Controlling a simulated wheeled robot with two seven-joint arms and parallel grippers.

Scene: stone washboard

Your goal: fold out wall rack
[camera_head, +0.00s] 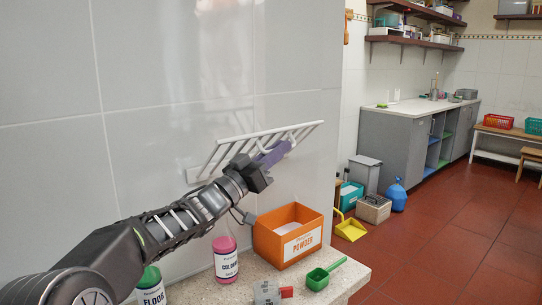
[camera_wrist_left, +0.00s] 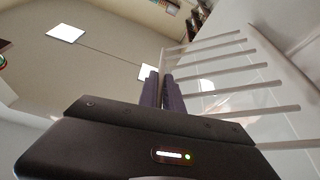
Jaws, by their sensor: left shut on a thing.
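The white wall rack (camera_head: 236,144) is mounted on the grey tiled wall in the head view and stands out from it, its slats tilted up. In the left wrist view its slats (camera_wrist_left: 235,87) run along the right side. My left gripper (camera_head: 284,148) reaches up to the rack's outer right part. Its purple fingers (camera_wrist_left: 164,88) are close together, shut on the rack's edge. The gripped spot itself is mostly hidden between the fingers. My right gripper is in neither view.
Red-tiled floor (camera_head: 440,245) lies open to the right.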

